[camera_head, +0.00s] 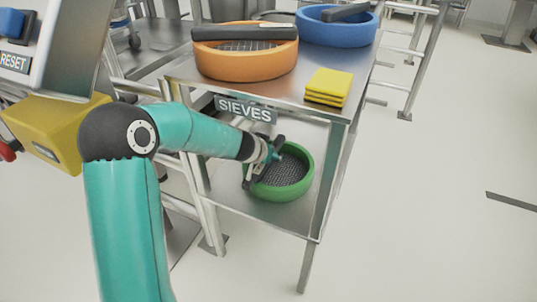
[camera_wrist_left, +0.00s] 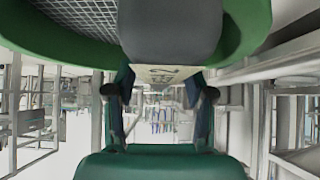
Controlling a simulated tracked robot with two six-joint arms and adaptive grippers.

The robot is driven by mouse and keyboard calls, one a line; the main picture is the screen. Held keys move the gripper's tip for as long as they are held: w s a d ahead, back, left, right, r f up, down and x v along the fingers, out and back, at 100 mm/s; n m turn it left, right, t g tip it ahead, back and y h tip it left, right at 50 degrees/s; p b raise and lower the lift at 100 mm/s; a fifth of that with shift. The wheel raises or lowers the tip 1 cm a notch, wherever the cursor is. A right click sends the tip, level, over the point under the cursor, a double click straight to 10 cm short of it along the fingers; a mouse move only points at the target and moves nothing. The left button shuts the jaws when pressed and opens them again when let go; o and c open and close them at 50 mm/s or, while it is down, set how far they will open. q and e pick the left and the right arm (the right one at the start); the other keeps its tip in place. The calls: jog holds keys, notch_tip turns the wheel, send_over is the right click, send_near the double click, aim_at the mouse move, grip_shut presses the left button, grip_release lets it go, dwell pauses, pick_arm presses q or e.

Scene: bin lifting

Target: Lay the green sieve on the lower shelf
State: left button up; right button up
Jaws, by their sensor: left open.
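The green sieve (camera_head: 288,193) with a dark mesh lies roughly flat at the level of the lower shelf (camera_head: 295,219), under the tabletop, and appears to rest on it. My left gripper (camera_head: 266,158) is at the sieve's left, handle side and is open. In the left wrist view the green rim (camera_wrist_left: 245,25) and dark handle (camera_wrist_left: 170,28) fill the top. The open fingers (camera_wrist_left: 158,100) stand apart just below the handle, with a gap between them. The handle is mostly hidden by the gripper in the head view. My right gripper is not in view.
An orange sieve (camera_head: 245,66), a blue sieve (camera_head: 340,30) and yellow cloths (camera_head: 328,87) lie on the tabletop (camera_head: 290,90). A SIEVES sign (camera_head: 245,110) hangs on its edge above my arm. Table legs frame the shelf.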

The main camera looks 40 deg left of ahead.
pick_arm(q)
jog(key=p+v, duration=0.3)
jog(key=v, duration=0.7)
jog(key=shift+s+r, duration=0.15)
jog(key=shift+r, duration=0.25)
jog(key=shift+s+d+r, duration=0.15)
jog(key=shift+s+r, duration=0.25)
jog(key=shift+s, duration=0.15)
